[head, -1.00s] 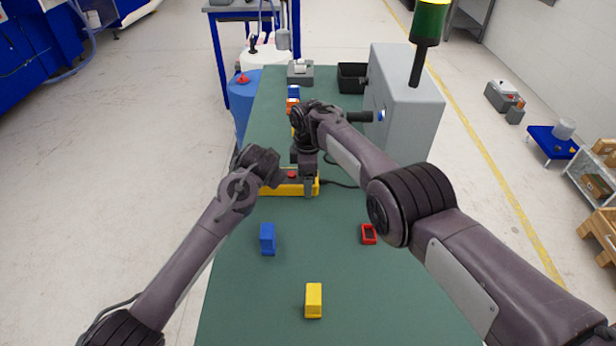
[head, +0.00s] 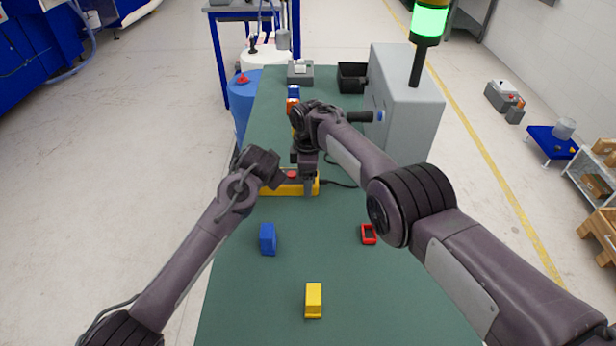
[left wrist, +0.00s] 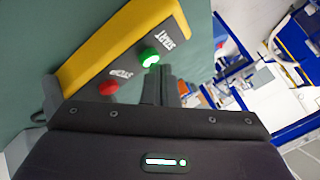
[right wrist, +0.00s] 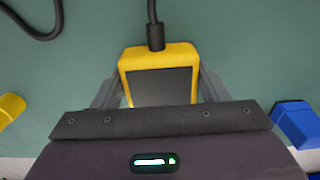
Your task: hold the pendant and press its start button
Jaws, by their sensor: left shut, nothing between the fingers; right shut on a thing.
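The yellow pendant (head: 270,191) lies across the green table, partly hidden by my grippers in the head view. In the left wrist view the pendant (left wrist: 90,62) shows a lit green START button (left wrist: 148,57) and a red STOP button (left wrist: 108,84). My left gripper (left wrist: 160,72) is shut and empty, its fingertips right beside the START button; I cannot tell whether they touch it. My right gripper (right wrist: 160,92) is shut on the cable end of the pendant (right wrist: 160,55), one finger on each side.
A signal tower (head: 429,22) glows green on a grey cabinet (head: 408,110). A blue block (head: 267,239), a yellow block (head: 313,300) and a red open piece (head: 369,234) lie on the near table (head: 340,270). A black bin (head: 352,78) stands at the back.

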